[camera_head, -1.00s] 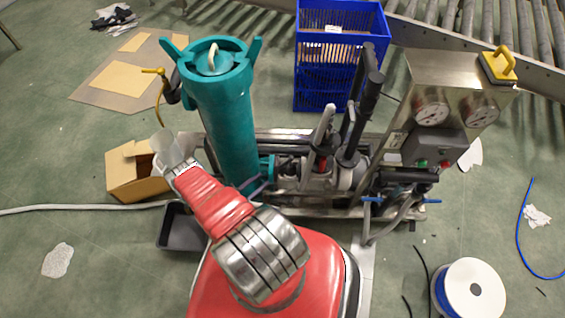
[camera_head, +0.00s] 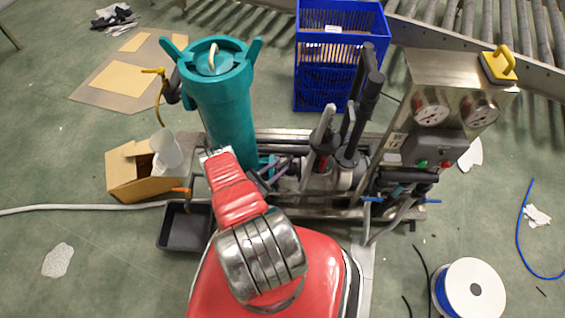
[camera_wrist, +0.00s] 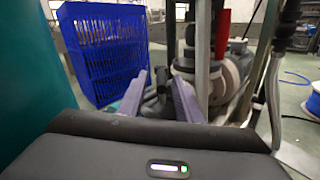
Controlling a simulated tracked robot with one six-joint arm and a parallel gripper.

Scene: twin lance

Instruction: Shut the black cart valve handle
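The cart (camera_head: 290,205) stands behind my red arm and carries a teal cylinder (camera_head: 225,110), pipes and valves. Tall black handles (camera_head: 372,80) rise at its middle right; which one is the black valve handle I cannot tell for sure. A grey lever with a red part (camera_head: 322,135) stands left of them. In the wrist view a red handle (camera_wrist: 222,35) stands upright right of my gripper (camera_wrist: 160,98). Its two purple fingers are apart. Dark fittings show between and beyond them, with no clear contact. In the head view my gripper lies low beside the cylinder, mostly hidden by my arm.
A gauge panel (camera_head: 440,105) with a yellow handle stands at the cart's right. Blue crates (camera_head: 335,60) stand behind the cart. A cardboard box (camera_head: 130,175) and a black tray (camera_head: 180,235) lie on the left. A cable spool (camera_head: 468,290) is front right.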

